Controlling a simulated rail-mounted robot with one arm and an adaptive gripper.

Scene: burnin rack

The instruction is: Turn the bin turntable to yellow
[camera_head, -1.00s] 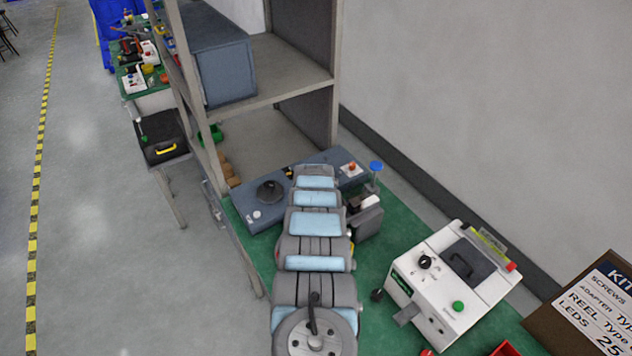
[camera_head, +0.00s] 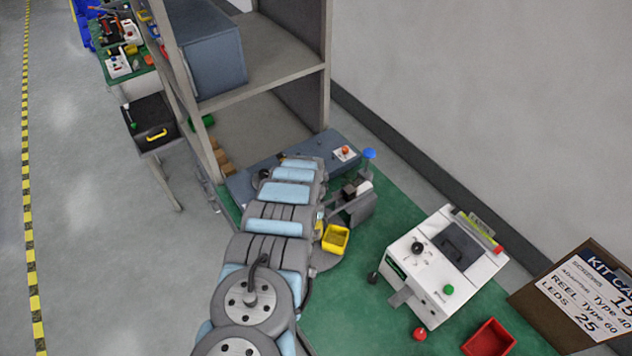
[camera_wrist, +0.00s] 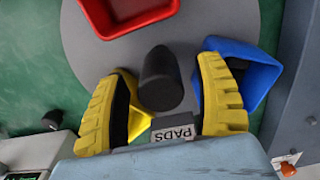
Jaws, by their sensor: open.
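The bin turntable is a round grey disc (camera_wrist: 225,18) in the wrist view, with a black upright post (camera_wrist: 160,80) near its middle. A red bin (camera_wrist: 128,14) sits at the top and a blue bin (camera_wrist: 245,75) at the right. A yellow bin (camera_wrist: 140,122) shows partly at lower left, behind a finger. In the head view the yellow bin (camera_head: 335,239) faces the front right of the disc (camera_head: 325,263). My gripper (camera_wrist: 166,72) is open, its yellow fingers on either side of the post; I cannot tell whether they touch it. The head view mostly hides it behind my arm.
A PADS label (camera_wrist: 175,132) shows below the post. A white test box (camera_head: 440,265) stands right of the turntable, with a red bin (camera_head: 489,338) before it. A grey shelf (camera_head: 260,75) stands behind. Green bench (camera_head: 350,315) is clear in front.

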